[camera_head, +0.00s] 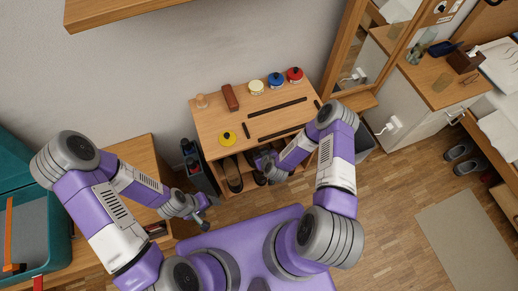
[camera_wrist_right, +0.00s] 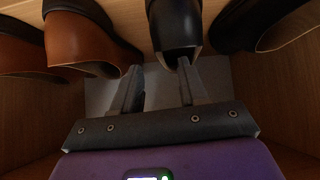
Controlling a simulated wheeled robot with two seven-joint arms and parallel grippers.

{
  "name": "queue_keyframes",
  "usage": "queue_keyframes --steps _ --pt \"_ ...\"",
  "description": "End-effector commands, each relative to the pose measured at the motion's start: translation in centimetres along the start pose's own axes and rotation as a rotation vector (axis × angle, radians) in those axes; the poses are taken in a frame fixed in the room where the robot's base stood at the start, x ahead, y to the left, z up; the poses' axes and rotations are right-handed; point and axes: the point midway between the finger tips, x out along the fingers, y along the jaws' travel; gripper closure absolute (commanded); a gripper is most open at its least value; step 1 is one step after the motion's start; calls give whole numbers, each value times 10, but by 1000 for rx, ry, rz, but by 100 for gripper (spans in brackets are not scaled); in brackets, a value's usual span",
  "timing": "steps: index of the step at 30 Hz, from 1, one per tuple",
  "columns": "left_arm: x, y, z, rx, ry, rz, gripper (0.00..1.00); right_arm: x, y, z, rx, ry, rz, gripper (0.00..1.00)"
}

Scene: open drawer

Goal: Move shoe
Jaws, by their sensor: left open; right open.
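Shoes stand on the shelf inside the wooden shoe cabinet (camera_head: 215,117). In the right wrist view a black shoe (camera_wrist_right: 172,22) is at the upper middle, its end toward me. Brown shoes (camera_wrist_right: 95,45) are on the left, and another black shoe (camera_wrist_right: 235,25) is at the upper right. My right gripper (camera_wrist_right: 160,78) is open inside the cabinet. Its right fingertip is close to the end of the middle black shoe; contact cannot be told. In the head view one shoe (camera_head: 232,174) shows in the cabinet opening. My left gripper (camera_head: 203,213) is open and empty, left of the cabinet.
The cabinet top holds a yellow disc (camera_head: 227,138), a brown brush (camera_head: 230,97), round tins (camera_head: 275,80) and dark strips (camera_head: 276,106). Wooden side walls flank my right gripper. Slippers (camera_head: 466,160) lie on the floor at right, near a beige rug (camera_head: 465,245).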

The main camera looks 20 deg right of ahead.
Motion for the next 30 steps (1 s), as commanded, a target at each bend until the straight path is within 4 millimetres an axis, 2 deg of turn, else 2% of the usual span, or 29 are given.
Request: queue_keyframes --steps 1,6,26,29,30 --pt "-6 2 0 0 0 0 34 -10 0 -2 -2 -1 -1 57" --pt "-10 4 0 0 0 0 34 -24 0 -1 0 0 1 57" --pt "-10 4 0 0 0 0 34 -27 -2 -1 5 -6 -9 57" --pt "-17 6 1 0 0 0 34 -43 -14 -6 44 -56 -71 57" --pt "-21 8 1 0 0 0 34 -55 -22 -9 74 -97 -111 57"
